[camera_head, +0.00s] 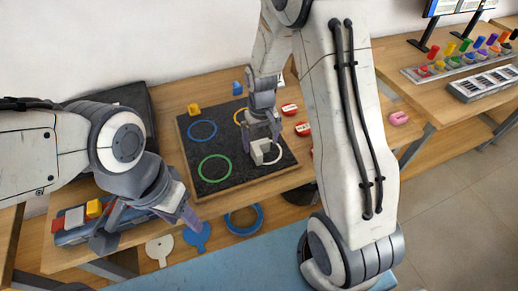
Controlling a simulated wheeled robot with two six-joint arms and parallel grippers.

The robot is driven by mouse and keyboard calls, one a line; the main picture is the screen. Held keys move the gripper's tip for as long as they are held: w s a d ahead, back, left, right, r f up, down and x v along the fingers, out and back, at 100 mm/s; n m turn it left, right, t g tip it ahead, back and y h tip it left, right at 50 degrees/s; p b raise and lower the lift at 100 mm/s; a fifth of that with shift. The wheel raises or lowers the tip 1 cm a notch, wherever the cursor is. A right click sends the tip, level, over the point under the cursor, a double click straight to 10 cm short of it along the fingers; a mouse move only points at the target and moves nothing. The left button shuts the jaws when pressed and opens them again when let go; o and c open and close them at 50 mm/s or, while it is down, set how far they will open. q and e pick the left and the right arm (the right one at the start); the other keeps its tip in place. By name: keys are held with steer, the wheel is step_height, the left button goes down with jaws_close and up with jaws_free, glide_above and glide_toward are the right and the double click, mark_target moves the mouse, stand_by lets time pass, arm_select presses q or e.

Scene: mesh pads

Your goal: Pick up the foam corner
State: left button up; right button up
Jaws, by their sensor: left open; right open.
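A small off-white block (262,149), which looks like the foam corner, sits on the dark board (233,172) near its right side, by a white ring mark. My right gripper (263,137) points down over the block, its open fingers around or just above it; I cannot tell if they touch it. The gripper hides part of the block. My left gripper (147,222) is open and empty at the table's front left, over the edge of a blue-grey case, well away from the block.
Blue (202,130), green (214,168) and yellow rings mark the board. A yellow block (194,109) and a blue piece (237,88) stand behind it. Red-and-white items (289,109) lie to its right. The case (72,224) holds coloured blocks. A blue ring (243,220) lies in front.

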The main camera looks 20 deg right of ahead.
steer(key=shift+f, duration=1.4)
steer(key=c, duration=1.2)
steer(key=shift+c, duration=0.2)
steer(key=shift+r, duration=0.15)
